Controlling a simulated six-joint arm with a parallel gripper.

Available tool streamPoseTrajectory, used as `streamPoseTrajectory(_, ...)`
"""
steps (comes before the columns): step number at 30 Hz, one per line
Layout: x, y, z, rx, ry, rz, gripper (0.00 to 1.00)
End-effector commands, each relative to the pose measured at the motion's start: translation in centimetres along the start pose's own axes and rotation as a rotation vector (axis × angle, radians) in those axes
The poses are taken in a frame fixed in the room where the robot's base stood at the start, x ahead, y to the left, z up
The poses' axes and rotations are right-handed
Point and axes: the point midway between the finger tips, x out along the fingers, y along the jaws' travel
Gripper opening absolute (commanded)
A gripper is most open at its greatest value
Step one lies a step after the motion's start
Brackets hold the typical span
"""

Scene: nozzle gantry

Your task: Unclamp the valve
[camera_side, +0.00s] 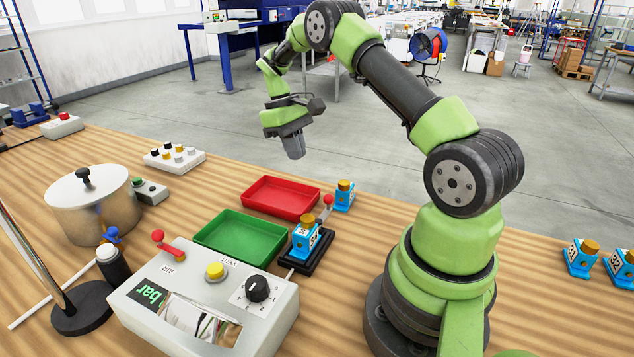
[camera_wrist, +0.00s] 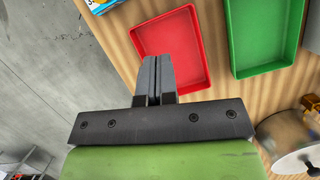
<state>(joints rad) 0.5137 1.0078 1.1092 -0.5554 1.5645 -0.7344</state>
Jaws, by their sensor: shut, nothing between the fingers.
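A blue valve (camera_side: 304,243) with a brass-coloured cap sits upright in a black clamp base (camera_side: 318,262), right of the green tray. A lever with a red knob (camera_side: 328,200) rises behind it, seemingly part of the clamp. Whether the clamp is tight cannot be told. My gripper (camera_side: 294,152) hangs high above the table's far edge, well clear of valve and clamp. In the wrist view the fingers (camera_wrist: 157,65) are shut together and empty, seen over the red tray's edge. The clamp is not in the wrist view.
A red tray (camera_side: 281,197) and a green tray (camera_side: 241,238) are empty. Another blue valve (camera_side: 344,194) stands behind the clamp; two more (camera_side: 582,257) stand far right. A control box (camera_side: 200,300), a silver pot (camera_side: 93,205) and a button box (camera_side: 174,158) stand left.

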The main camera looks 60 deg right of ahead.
Motion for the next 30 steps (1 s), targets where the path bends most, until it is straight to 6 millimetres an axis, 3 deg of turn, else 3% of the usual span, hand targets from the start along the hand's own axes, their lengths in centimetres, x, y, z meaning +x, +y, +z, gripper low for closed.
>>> streamPoseTrajectory(8,6.3,-0.1,0.1,0.001,-0.006,-0.004,0.00)
streamPoseTrajectory(18,7.4,0.0,3.1,0.002,0.000,-0.001,0.00)
streamPoseTrajectory(30,7.7,0.0,3.5,0.002,0.002,0.000,0.00)
